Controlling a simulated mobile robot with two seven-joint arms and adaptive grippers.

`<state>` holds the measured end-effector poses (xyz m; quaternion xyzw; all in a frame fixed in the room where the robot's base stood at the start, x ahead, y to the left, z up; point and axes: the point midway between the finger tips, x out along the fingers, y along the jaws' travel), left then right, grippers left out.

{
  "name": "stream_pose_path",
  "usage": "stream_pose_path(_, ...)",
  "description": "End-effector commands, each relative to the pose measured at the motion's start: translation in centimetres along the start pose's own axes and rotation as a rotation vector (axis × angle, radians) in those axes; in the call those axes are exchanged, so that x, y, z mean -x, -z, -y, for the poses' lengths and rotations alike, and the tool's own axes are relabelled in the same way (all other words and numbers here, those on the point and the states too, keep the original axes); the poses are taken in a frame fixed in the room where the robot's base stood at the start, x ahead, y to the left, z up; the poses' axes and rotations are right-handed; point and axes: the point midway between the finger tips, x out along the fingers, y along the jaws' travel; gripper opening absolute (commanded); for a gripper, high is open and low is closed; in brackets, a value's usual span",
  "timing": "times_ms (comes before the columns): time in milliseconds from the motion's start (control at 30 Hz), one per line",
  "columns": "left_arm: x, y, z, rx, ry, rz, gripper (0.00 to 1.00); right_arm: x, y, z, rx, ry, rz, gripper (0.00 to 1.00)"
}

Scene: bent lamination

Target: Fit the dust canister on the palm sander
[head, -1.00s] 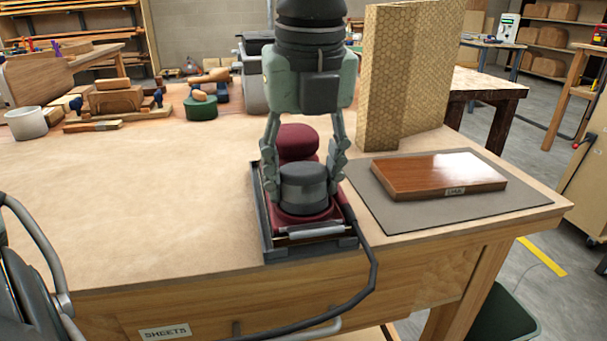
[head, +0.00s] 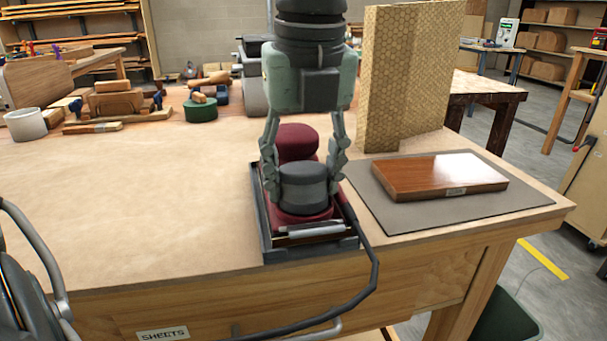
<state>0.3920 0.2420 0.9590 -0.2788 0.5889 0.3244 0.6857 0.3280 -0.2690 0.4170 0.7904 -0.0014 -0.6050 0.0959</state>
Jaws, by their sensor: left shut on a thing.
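The palm sander (head: 297,142) is dark red and sits in a shallow dark grey tray (head: 262,225) at the table's front edge. The dust canister (head: 304,187) is a short grey cylinder with a darker top, upright at the sander's front end. My left gripper (head: 304,180) points down from above, shut on the canister with one finger on each side. The canister's base is low against the red body; I cannot tell whether it is seated. My right gripper is not in view.
A dark cord (head: 375,265) runs from the sander over the front edge. To the right, a glossy wooden board (head: 440,174) lies on a grey mat (head: 400,218); a tall patterned panel (head: 405,80) stands behind. The tabletop (head: 130,205) to the left is clear.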

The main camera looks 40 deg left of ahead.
Motion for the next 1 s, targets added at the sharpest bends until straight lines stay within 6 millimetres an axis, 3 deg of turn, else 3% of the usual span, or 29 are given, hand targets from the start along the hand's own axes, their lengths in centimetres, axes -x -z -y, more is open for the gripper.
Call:
stream_pose_path(933,-0.2,-0.22,-0.01,0.002,-0.001,0.006,0.3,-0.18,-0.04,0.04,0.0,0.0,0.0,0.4)
stream_pose_path(967,-0.2,-0.22,-0.01,0.002,-0.001,0.006,0.54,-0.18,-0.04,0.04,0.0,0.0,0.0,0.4)
stream_pose_path(1000,-0.2,-0.22,-0.01,0.002,-0.001,0.006,0.59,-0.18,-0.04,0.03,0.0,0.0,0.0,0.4)
